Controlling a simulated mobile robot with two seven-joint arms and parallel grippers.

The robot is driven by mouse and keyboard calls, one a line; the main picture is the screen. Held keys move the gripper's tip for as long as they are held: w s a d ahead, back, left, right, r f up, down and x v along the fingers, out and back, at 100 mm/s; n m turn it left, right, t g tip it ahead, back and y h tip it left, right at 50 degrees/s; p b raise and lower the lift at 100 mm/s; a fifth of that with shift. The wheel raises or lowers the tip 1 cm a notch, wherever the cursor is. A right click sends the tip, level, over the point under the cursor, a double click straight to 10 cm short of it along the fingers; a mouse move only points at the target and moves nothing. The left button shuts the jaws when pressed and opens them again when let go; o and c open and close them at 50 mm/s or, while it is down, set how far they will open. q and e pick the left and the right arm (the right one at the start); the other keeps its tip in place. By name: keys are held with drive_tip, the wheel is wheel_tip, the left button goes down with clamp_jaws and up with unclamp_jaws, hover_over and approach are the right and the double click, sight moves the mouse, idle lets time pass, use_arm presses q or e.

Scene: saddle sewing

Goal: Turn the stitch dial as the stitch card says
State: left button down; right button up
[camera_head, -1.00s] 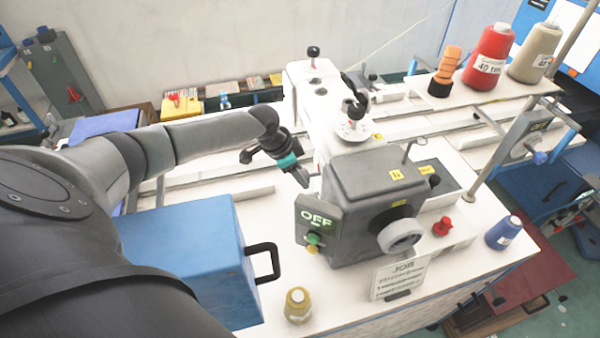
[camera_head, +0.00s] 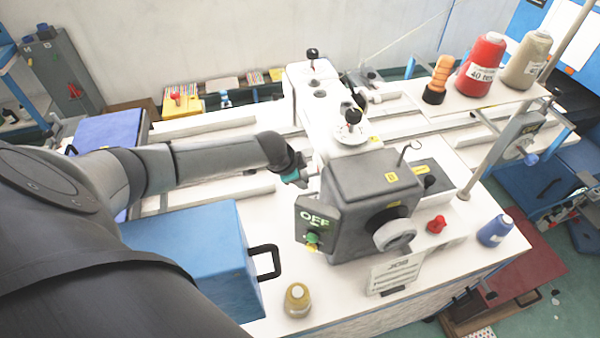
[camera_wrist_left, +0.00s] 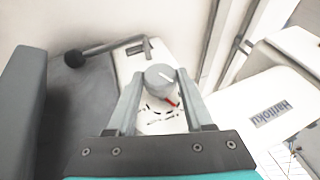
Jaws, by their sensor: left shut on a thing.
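The stitch dial (camera_wrist_left: 161,78) is a grey round knob with a white line, on the white machine body, in the left wrist view. A red mark and black marks show on the plate just below it. My left gripper (camera_wrist_left: 160,88) is shut on the dial, one finger at each side. In the head view my left gripper (camera_head: 300,174) is at the left side of the sewing machine (camera_head: 370,180), and the dial is hidden there. A card headed JOB (camera_head: 394,274) stands at the machine's front; its smaller lines are too small to read. My right gripper is not in view.
A sign reading OFF (camera_head: 315,216) with a green button is on the machine's front left. A blue box (camera_head: 190,250) with a black handle stands left of it. A yellow spool (camera_head: 297,300) and blue spool (camera_head: 495,230) stand near the front edge.

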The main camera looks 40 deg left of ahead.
use_arm(q)
drive_tip(key=shift+c, duration=1.4)
unclamp_jaws()
drive_tip(key=v, duration=1.5)
drive_tip(key=shift+s, duration=0.1)
